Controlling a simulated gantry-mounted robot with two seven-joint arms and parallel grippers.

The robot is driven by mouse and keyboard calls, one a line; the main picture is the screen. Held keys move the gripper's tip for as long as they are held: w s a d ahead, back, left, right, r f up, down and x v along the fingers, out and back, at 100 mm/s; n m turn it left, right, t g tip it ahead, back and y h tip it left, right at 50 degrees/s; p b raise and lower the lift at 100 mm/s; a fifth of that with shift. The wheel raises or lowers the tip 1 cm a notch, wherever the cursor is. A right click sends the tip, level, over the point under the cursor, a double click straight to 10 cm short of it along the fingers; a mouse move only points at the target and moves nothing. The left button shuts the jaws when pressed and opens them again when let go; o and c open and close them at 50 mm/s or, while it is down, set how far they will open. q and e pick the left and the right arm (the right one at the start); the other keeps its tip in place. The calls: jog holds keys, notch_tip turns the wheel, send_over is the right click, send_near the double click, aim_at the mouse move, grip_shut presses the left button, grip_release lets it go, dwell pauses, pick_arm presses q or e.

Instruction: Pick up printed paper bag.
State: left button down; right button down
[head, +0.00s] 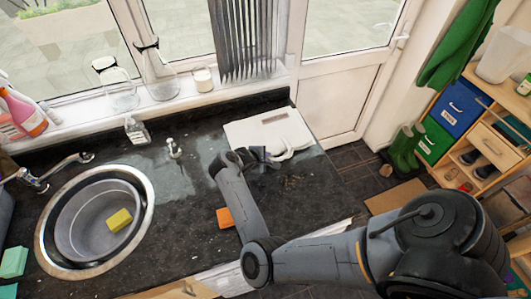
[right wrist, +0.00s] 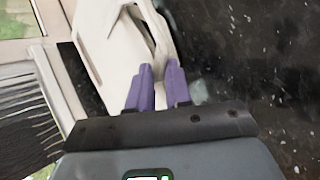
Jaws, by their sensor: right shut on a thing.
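The printed paper bag (head: 265,129) is white and lies on the dark granite counter, near the end by the door. Its pale handle (head: 290,152) sticks out toward the front. My right gripper (head: 268,156) is at this near side of the bag, its jaws at the handle. In the right wrist view the bag (right wrist: 95,40) fills the upper left, and the purple fingers of my right gripper (right wrist: 160,80) are shut on its white handle strip. The fingertips partly hide the grip. The print on the bag is too small to read. My left gripper is not in view.
A round sink (head: 95,225) with a yellow sponge (head: 119,220) is at the left. An orange block (head: 225,217) lies beside my right forearm. Glass vessels and a candle (head: 203,78) stand on the windowsill. Shelves (head: 480,130) and green boots (head: 405,150) are at the right.

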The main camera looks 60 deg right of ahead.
jog(key=shift+s+a+f, duration=0.35)
jog(key=shift+f, duration=0.15)
jog(key=c, duration=1)
grip_release()
jog(key=shift+a, duration=0.1)
jog(key=shift+c, duration=0.2)
jog(key=shift+o, duration=0.4)
jog(key=shift+r, duration=0.15)
